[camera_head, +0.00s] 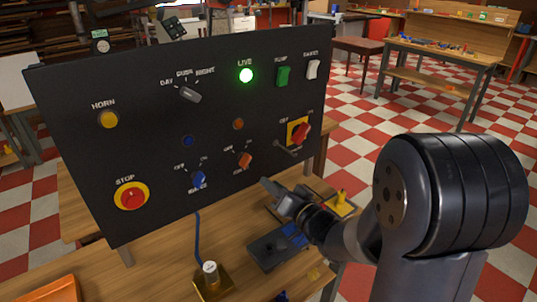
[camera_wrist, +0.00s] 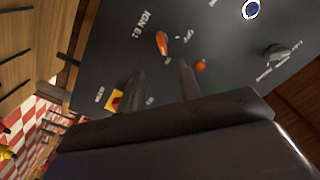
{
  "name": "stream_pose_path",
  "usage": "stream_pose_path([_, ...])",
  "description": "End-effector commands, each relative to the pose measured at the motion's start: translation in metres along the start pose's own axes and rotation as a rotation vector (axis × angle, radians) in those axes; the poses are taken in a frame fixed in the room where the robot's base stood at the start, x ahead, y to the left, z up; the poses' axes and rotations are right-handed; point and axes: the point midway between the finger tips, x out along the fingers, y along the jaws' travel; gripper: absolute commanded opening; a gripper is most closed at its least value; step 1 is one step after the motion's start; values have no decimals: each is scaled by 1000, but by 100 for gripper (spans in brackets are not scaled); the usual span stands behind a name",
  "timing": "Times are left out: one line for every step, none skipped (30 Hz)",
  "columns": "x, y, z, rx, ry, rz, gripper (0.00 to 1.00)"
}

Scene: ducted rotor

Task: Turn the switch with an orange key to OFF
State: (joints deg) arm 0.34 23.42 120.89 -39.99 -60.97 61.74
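The switch with the orange key (camera_head: 245,160) is on the lower middle of a tilted black panel (camera_head: 75,100), with OFF at its upper left and ON at its upper right. The key seems to lean toward the ON side. In the wrist view the orange key (camera_wrist: 162,43) is beyond my fingertips, and the label IGN 2 stands beside it. My gripper (camera_head: 277,191) is in front of the panel, below and right of the key. In the wrist view its two fingers (camera_wrist: 160,68) are apart with nothing between them, not touching the key.
A blue key switch (camera_head: 197,179) is left of the orange one. A red handle on a yellow plate (camera_head: 298,132) is to the right. An orange lamp (camera_head: 238,124) is just above. A red stop button (camera_head: 132,197) is lower left. A blue cable (camera_head: 197,228) hangs below the panel.

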Motion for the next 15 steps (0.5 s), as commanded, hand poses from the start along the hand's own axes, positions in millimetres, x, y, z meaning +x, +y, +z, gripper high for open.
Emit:
stream_pose_path([3, -1, 0, 6, -1, -7, 33])
stream_pose_path([5, -1, 0, 7, -1, -9, 33])
stream_pose_path([9, -2, 0, 8, -2, -10, 33])
stream_pose_path([13, -2, 0, 8, -2, -10, 33])
stream_pose_path([17, -2, 0, 8, -2, -9, 33])
stream_pose_path([24, -2, 0, 8, -2, -9, 33])
stream_pose_path([29, -3, 0, 7, -3, -10, 33])
stream_pose_path([35, -2, 0, 8, -3, -9, 33])
stream_pose_path([43, -2, 0, 7, -2, -8, 33])
stream_pose_path([49, -3, 0, 6, -3, -8, 33])
stream_pose_path([55, -3, 0, 6, -2, -9, 33])
stream_pose_path([63, -3, 0, 6, -1, -8, 33])
stream_pose_path([68, -2, 0, 6, -3, -7, 33])
stream_pose_path([74, -3, 0, 5, -2, -8, 33])
stream_pose_path([80, -2, 0, 6, -2, -7, 33])
